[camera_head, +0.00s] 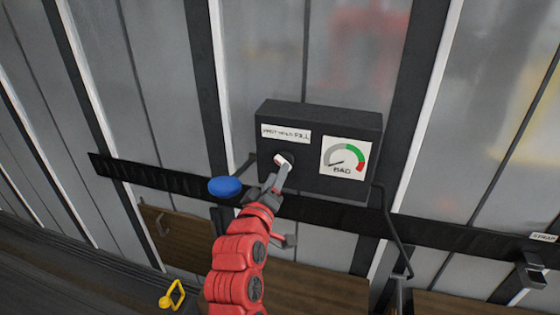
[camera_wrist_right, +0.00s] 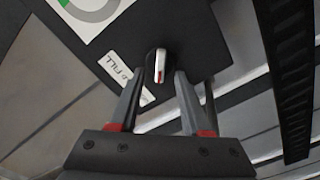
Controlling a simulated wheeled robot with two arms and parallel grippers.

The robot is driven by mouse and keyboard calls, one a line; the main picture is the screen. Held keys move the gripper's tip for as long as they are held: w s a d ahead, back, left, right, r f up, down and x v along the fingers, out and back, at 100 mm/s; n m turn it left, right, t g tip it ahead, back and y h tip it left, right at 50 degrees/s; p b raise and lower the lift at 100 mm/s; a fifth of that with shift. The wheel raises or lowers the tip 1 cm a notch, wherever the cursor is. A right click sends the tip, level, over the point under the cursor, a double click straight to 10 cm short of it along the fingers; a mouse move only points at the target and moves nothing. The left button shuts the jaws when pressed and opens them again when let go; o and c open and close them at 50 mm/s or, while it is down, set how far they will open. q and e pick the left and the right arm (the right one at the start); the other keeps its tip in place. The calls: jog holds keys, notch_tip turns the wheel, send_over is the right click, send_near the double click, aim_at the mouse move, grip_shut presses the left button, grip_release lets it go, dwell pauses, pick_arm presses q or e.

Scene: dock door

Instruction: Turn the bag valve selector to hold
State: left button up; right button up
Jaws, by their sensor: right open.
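A dark valve box (camera_head: 305,183) is fixed to the wall rail. Its selector is a small white handle (camera_head: 283,160) on a dark round base, below a white label (camera_head: 286,133) whose last word reads FILL. In the right wrist view the selector (camera_wrist_right: 158,72) is white with a red mark, beside the label (camera_wrist_right: 115,68). My right gripper (camera_head: 278,176) is at the selector, partly covering it. In the wrist view its open fingers (camera_wrist_right: 160,82) lie on either side of the handle, with gaps visible; contact cannot be told. My left gripper is not in view.
A gauge marked BAG (camera_head: 345,157) is on the box's right side, its needle toward the lower left. A blue round knob (camera_head: 225,187) stands left of my right gripper. A dark cable (camera_head: 389,225) hangs at the box's right. A yellow handle (camera_head: 173,295) is lower left.

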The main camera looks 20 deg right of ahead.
jog(key=shift+p+x, duration=0.4)
jog(key=shift+x, duration=1.25)
grip_shut()
